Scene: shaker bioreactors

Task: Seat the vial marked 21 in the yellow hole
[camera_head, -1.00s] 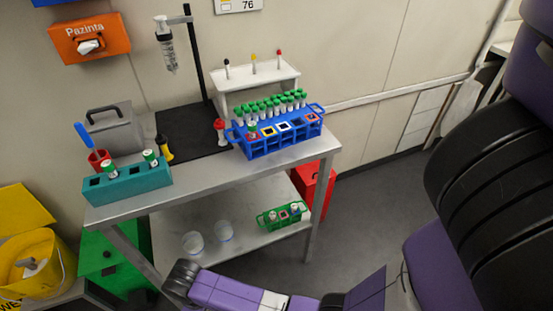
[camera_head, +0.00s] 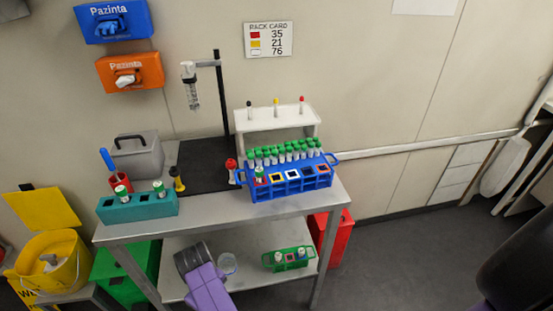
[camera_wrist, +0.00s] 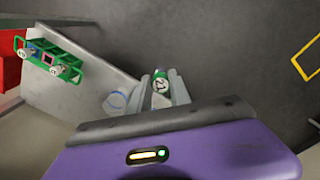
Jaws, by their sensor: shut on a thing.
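In the wrist view, my gripper (camera_wrist: 164,92) is shut on a green-capped vial (camera_wrist: 161,84) with a white label; its dark marking looks like 21 but is small. In the head view, the fingers and held vial cannot be made out. The blue rack (camera_head: 291,190) stands on the upper tabletop. Its front row has coloured holes, among them the yellow hole (camera_head: 276,178), which looks empty. A green-capped vial (camera_head: 260,173) stands in the red hole to its left. The card (camera_head: 268,39) on the wall pairs yellow with 21.
Several green-capped tubes (camera_head: 285,152) fill the blue rack's back row. A teal rack (camera_head: 137,210), a stand (camera_head: 222,95) and a white shelf (camera_head: 277,120) share the tabletop. A green rack (camera_head: 289,261) with two vials and a clear cup (camera_head: 228,263) are on the lower shelf.

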